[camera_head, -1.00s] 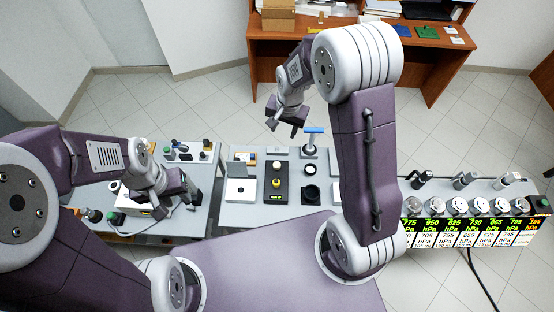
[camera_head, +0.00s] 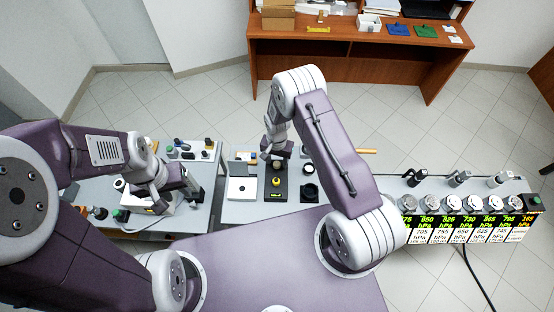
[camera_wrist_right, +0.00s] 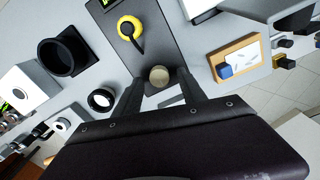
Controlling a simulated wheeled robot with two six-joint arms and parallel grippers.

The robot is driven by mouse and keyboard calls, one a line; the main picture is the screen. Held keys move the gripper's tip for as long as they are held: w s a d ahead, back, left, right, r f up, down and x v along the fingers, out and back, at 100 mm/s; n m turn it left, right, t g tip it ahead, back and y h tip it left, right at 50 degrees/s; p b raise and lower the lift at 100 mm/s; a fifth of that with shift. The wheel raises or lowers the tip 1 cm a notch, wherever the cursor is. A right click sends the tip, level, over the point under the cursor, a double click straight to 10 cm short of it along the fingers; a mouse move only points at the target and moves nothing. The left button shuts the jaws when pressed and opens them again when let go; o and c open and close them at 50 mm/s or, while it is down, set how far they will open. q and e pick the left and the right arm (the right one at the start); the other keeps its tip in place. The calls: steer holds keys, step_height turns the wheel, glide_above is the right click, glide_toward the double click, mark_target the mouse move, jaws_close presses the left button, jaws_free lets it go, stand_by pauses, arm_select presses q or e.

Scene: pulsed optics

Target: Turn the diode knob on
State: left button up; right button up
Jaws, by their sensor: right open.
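A black panel (camera_head: 267,194) stands on the middle table, with a yellow knob (camera_head: 276,183) and a lit green display (camera_head: 278,197). The right wrist view shows the panel (camera_wrist_right: 160,45), its yellow knob (camera_wrist_right: 128,28) and a pale round knob (camera_wrist_right: 159,76) near the panel's end. Which knob is the diode's cannot be told. My right gripper (camera_head: 277,157) is over the panel's far end, open; in the wrist view its fingers (camera_wrist_right: 160,88) lie on either side of the pale knob, with no clear contact. My left gripper (camera_head: 180,188) is over the left table, its jaws unclear.
A tan-framed card (camera_wrist_right: 235,58) is near the right finger. Pressure displays (camera_head: 465,230) line the right table. A wooden desk (camera_head: 350,55) stands behind.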

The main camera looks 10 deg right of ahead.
steer(key=shift+f, duration=0.2)
jaws_close()
steer(key=shift+m, duration=0.3)
steer(key=shift+f+m+b, duration=0.1)
steer(key=shift+m+b, duration=0.65)
steer(key=shift+m, duration=0.25)
steer(key=m+b, duration=0.1)
steer(key=m, duration=0.1)
steer(key=shift+m, duration=0.3)
steer(key=m+b, duration=0.1)
steer(key=m, duration=0.2)
steer(key=shift+s+d, duration=0.1)
steer(key=shift+m+b, duration=0.45)
steer(key=shift+m, duration=1.35)
